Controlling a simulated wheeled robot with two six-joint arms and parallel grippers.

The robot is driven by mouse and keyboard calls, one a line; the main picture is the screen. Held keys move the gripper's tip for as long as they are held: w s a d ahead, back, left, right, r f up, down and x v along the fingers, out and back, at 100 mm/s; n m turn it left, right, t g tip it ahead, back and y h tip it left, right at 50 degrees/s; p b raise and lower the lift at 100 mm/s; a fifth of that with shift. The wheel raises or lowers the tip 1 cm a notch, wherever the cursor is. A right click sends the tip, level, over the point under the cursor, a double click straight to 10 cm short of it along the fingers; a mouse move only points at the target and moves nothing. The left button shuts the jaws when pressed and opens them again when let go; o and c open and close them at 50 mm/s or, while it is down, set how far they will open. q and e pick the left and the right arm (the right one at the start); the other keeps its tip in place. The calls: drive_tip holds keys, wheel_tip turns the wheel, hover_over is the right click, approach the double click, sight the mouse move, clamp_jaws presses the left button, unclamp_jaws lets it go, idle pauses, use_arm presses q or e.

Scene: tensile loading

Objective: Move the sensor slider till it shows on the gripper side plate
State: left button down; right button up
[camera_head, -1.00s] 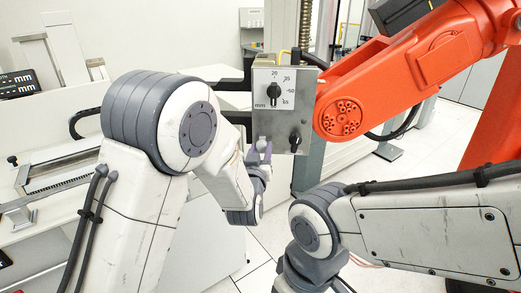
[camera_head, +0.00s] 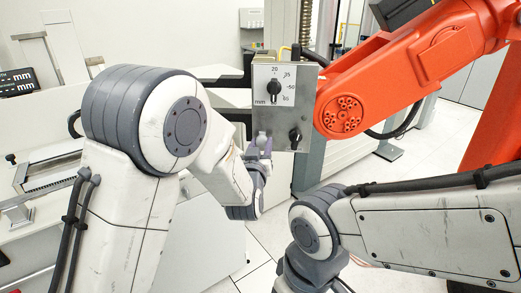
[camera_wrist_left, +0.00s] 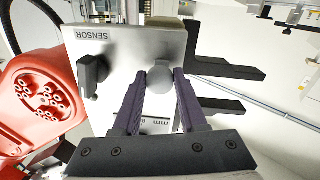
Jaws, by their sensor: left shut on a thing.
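The gripper side plate (camera_head: 297,120) is an upright metal plate in the middle of the head view. It carries a white mm dial with a black pointer knob (camera_head: 274,88) and a second black knob (camera_head: 295,136) lower right. In the left wrist view the plate (camera_wrist_left: 115,48) appears turned, with the word SENSOR beside a black knob (camera_wrist_left: 91,74). A round grey knob (camera_wrist_left: 161,78), apparently the sensor slider, sits at the plate's edge. My left gripper (camera_head: 263,145) is shut on this grey knob, one purple finger on each side. My right gripper is out of view.
An orange robot arm (camera_head: 400,75) stands close on the right of the plate. Two black prongs (camera_wrist_left: 228,70) stick out past the plate's edge in the left wrist view. A white machine with a slotted bed (camera_head: 52,165) stands at the left.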

use_arm(q)
drive_tip(key=shift+c, duration=2.2)
unclamp_jaws()
drive_tip(key=shift+s, duration=0.25)
drive_tip(key=s+a+b, duration=0.1)
drive_tip(key=s+b, duration=0.2)
drive_tip(key=s, duration=0.7)
drive_tip(key=shift+a, duration=0.25)
